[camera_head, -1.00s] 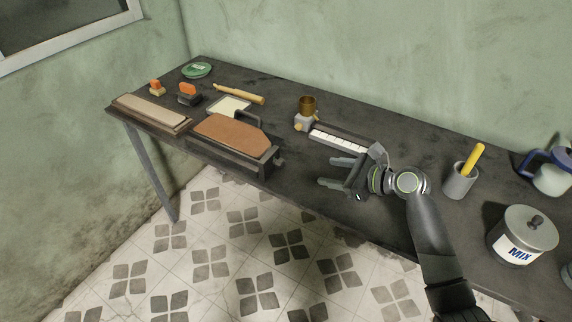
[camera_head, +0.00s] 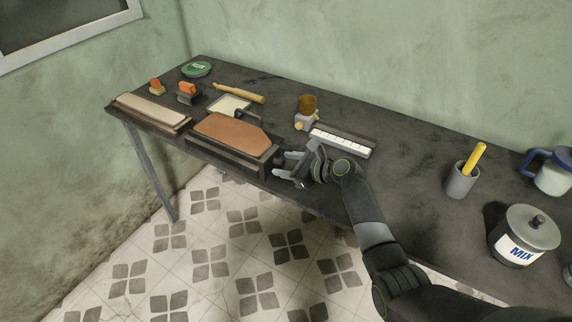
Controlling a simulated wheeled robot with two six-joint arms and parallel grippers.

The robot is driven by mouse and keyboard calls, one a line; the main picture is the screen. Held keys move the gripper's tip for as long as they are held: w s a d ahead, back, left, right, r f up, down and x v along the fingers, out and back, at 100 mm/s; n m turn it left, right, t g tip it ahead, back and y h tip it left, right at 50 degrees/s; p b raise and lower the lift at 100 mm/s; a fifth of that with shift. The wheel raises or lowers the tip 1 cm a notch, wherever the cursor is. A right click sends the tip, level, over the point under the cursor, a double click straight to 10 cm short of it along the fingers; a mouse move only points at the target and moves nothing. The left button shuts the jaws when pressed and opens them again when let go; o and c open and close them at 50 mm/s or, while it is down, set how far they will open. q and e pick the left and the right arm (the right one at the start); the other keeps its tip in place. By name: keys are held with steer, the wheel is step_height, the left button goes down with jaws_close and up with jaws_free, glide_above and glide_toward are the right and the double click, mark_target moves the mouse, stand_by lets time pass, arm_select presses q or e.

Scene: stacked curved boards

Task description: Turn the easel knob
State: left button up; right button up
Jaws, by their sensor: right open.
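The easel (camera_head: 225,157) is a dark low stand near the table's front edge with a brown board (camera_head: 232,134) lying on it. Its small dark knob (camera_head: 278,161) is on the right end and is partly hidden by my gripper. My right gripper (camera_head: 285,164) is open, with its fingers pointing left at the easel's right end. The fingertips are close around or beside the knob; I cannot tell whether they touch it. My left gripper is not in view.
A second stand with a pale board (camera_head: 150,110) is at the left. A white-keyed strip (camera_head: 340,144) and a brown cup on a grey block (camera_head: 306,110) lie behind my gripper. A grey cup (camera_head: 461,181) and a MIX pot (camera_head: 520,238) stand at the right.

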steer(key=shift+w+a, duration=0.15)
steer(key=c, duration=1)
steer(key=shift+o, duration=0.2)
steer(key=shift+f+n+t+p, duration=0.15)
steer(key=shift+n+t+p, duration=0.3)
steer(key=shift+n, duration=0.45)
steer(key=shift+s+a+f+n+t+h+b, duration=0.1)
steer(key=shift+n+t+h+b, duration=0.15)
steer(key=shift+n+t+b, duration=0.35)
steer(key=shift+s+n+t+h+b, duration=0.1)
steer(key=shift+n+t+h+b, duration=0.15)
steer(key=shift+n, duration=0.55)
